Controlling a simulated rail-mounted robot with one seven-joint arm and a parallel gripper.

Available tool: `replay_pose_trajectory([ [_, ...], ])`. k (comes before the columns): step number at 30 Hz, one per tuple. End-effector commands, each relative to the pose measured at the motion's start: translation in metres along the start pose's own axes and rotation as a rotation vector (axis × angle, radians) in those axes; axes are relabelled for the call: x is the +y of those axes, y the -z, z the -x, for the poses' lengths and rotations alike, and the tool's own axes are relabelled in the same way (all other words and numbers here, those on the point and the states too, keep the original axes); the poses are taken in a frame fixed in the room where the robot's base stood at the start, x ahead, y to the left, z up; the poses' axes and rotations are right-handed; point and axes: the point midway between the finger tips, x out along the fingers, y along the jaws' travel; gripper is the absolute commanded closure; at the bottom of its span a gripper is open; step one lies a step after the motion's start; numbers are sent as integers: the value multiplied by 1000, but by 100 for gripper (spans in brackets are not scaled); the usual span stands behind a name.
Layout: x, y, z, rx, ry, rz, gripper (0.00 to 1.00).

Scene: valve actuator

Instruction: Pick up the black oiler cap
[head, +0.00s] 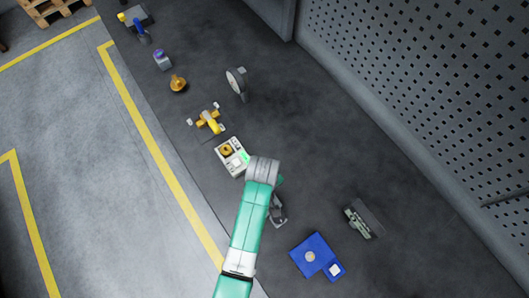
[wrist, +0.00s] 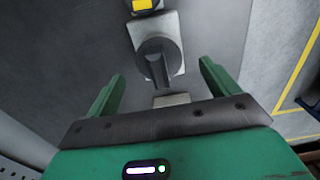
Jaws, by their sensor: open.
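A dark round piece with a raised bar (wrist: 158,58) sits on a grey plate in the wrist view; it may be the black oiler cap, but I cannot tell for sure. My gripper (wrist: 160,72) is open, its green fingers to the left and right of this piece, with clear gaps on both sides. Nothing is held. In the head view a grey and dark fixture (head: 278,212) shows beside my arm, partly hidden by it. My gripper's fingers are mostly hidden there behind the wrist.
A pale panel with a yellow knob (head: 229,156) lies just left of my wrist. A blue plate (head: 316,256) and a grey-green part (head: 360,222) are to the lower right. A yellow valve (head: 209,122) and gauge (head: 237,82) stand farther back. A perforated wall (head: 430,100) bounds the right.

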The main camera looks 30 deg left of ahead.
Motion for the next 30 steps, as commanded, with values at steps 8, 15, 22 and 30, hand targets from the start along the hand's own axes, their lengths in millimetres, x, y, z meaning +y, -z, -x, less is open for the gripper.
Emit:
replay_pose_trajectory([
  [8, 1, 0, -34, 0, 0, 1, 13],
  [15, 1, 0, -34, 1, -1, 0, 24],
  [22, 2, 0, -34, 1, -1, 0, 66],
  [30, 2, 0, -31, 2, -2, -1, 66],
])
